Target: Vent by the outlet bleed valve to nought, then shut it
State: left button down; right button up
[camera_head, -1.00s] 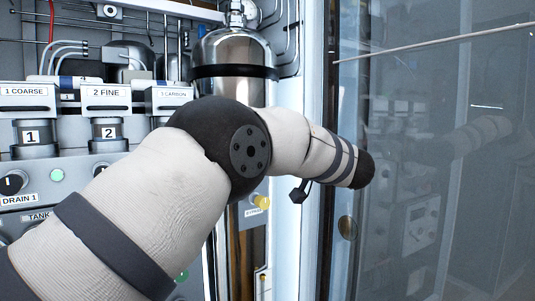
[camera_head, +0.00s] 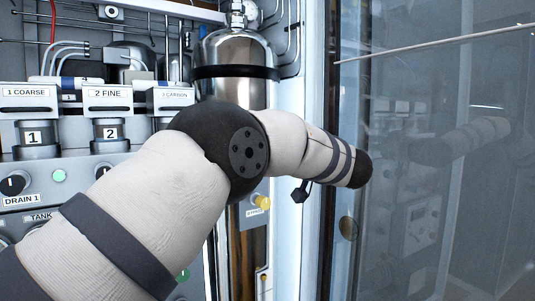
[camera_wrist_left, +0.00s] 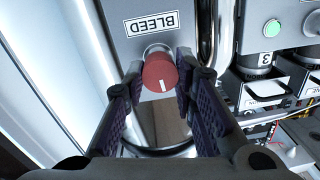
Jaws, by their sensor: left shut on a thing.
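The red bleed knob (camera_wrist_left: 159,74) sits on the grey panel beside a BLEED label (camera_wrist_left: 152,24), which reads upside down in the left wrist view. A white mark on the knob points towards the bottom of that picture. My left gripper (camera_wrist_left: 160,88) has its two dark fingers on either side of the knob and is shut on it. In the head view my left arm covers the middle, and neither the hand nor the bleed knob shows. No readable pressure gauge is in view. My right gripper is not in view.
Filter housings labelled 1 COARSE (camera_head: 28,92) and 2 FINE (camera_head: 106,95) stand at the left. A steel cylinder (camera_head: 236,52) stands behind my arm. A yellow knob (camera_head: 263,202) is just below it. A glass door (camera_head: 440,230) fills the right.

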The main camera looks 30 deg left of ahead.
pick_arm(q)
jog(key=n, duration=0.8)
jog(key=n+p, duration=0.1)
jog(key=n, duration=0.7)
jog(key=n+t+h, duration=0.1)
jog(key=n, duration=0.7)
jog(key=shift+s+f+n+p, duration=0.15)
jog(key=shift+f+n+p, duration=0.1)
jog(key=shift+n+p, duration=0.1)
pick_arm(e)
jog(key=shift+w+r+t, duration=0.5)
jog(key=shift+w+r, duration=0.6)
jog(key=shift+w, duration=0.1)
pick_arm(q)
jog(key=c, duration=1.3)
grip_release()
jog(key=v, duration=1.2)
